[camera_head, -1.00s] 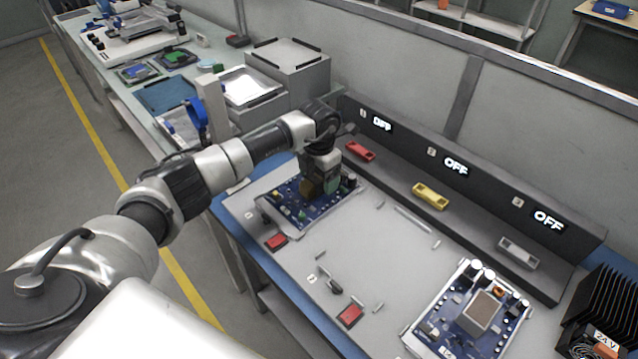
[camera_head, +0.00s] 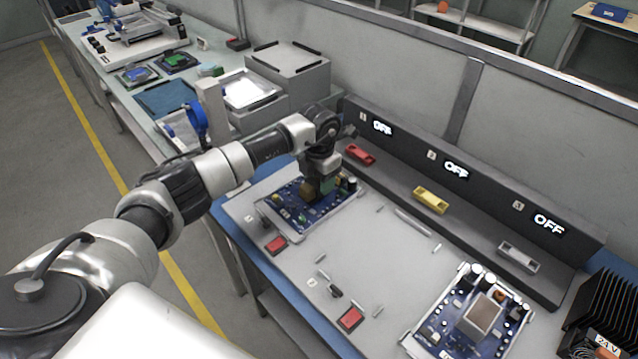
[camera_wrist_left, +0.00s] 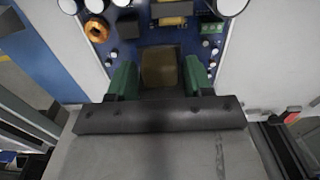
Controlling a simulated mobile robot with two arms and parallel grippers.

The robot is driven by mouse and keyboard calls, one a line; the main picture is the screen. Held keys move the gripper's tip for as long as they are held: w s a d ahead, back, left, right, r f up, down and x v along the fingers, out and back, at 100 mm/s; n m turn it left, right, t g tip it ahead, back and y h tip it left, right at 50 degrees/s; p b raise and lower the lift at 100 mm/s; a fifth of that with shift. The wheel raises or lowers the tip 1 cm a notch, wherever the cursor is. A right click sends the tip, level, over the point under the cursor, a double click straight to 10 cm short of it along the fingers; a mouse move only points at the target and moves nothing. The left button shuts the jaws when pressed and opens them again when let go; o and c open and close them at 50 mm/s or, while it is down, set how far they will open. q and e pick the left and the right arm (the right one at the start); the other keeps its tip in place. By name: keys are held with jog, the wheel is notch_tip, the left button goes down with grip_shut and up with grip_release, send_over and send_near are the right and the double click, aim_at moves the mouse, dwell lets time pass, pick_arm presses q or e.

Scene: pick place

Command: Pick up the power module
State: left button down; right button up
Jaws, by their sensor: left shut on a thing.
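The power module (camera_wrist_left: 160,70) is a brownish block between the green fingers of my left gripper (camera_wrist_left: 158,78) in the left wrist view. It is at the blue circuit board (camera_wrist_left: 128,56); I cannot tell whether it is clear of the board. In the head view my left gripper (camera_head: 319,186) points down over the left board (camera_head: 290,208) and is shut on the module, which the fingers mostly hide. My right gripper is not in view.
A second blue board (camera_head: 445,330) with a similar block (camera_head: 482,314) lies at the right. Red (camera_head: 359,154), yellow (camera_head: 430,199) and grey (camera_head: 519,256) holders line the back rail, under displays reading OFF. The middle of the grey worktop (camera_head: 370,250) is mostly bare. A black finned unit (camera_head: 605,300) stands far right.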

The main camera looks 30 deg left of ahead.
pick_arm(q)
jog(key=shift+r, duration=0.55)
notch_tip(320, 180, up, 3)
jog(key=shift+r+b, duration=0.1)
jog(key=shift+b, duration=0.25)
jog(key=s+d+r+p, duration=0.1)
jog(key=s+d+r, duration=0.1)
jog(key=d+r, duration=0.9)
jog(key=shift+s+d, duration=0.2)
jog(key=shift+s, duration=0.05)
dwell(0.3)
